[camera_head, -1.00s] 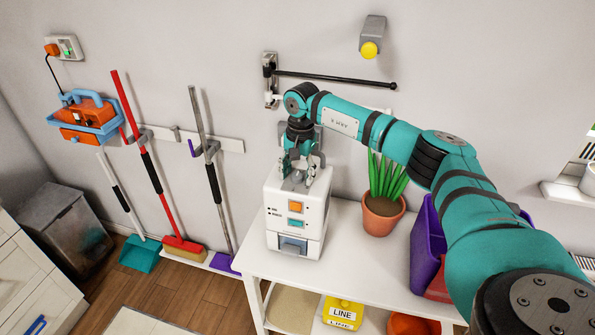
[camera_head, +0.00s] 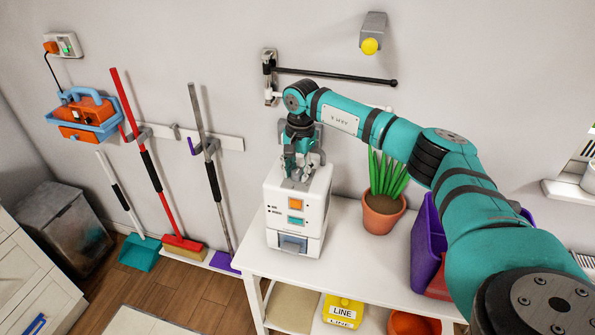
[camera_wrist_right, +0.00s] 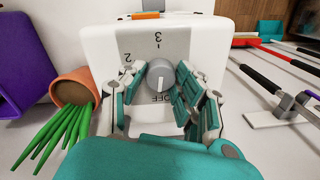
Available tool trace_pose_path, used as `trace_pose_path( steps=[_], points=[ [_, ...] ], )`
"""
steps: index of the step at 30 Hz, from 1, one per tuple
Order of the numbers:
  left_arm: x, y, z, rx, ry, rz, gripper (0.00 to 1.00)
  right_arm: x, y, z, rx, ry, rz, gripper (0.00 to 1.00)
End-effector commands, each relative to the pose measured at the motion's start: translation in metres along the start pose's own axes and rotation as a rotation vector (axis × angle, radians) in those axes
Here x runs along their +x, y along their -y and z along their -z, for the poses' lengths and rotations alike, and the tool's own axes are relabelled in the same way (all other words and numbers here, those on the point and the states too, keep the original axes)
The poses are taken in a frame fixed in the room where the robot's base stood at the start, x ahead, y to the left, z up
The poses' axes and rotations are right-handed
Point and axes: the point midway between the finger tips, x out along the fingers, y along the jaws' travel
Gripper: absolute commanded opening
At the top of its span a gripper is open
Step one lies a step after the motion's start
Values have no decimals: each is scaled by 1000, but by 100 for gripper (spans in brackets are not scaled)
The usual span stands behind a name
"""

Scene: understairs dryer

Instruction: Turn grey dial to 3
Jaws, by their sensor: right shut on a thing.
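The grey dial (camera_wrist_right: 161,76) sits on the top face of a white box-shaped unit (camera_head: 296,216) on the white table. In the right wrist view the labels 3, 2 and OFF stand around it. A pale line on the dial runs toward OFF. The rest of the scale is hidden by the fingers. My right gripper (camera_head: 299,172) reaches down onto the unit's top. Its fingers are on either side of the dial and shut on it in the right wrist view (camera_wrist_right: 158,88). In the head view the dial is hidden. My left gripper is out of view.
A potted plant (camera_head: 382,213) and a purple bin (camera_head: 424,245) stand right of the unit. A black wall rail (camera_head: 335,78) is above it. Brooms and a dustpan (camera_head: 139,252) hang or stand at the left. The table front (camera_head: 340,276) is clear.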

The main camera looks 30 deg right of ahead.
Motion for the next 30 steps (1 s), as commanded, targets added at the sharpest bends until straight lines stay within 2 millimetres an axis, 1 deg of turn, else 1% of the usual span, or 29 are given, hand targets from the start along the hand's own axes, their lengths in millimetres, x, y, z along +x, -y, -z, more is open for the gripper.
trace_pose_path(
  steps=[1,12,30],
  points=[
    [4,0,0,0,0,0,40,1,0,0,34,-2,2,0],
    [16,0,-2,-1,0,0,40,0,1,0,373,-21,4,0],
    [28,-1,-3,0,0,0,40,-1,2,-1,943,-52,5,0]
  ],
)
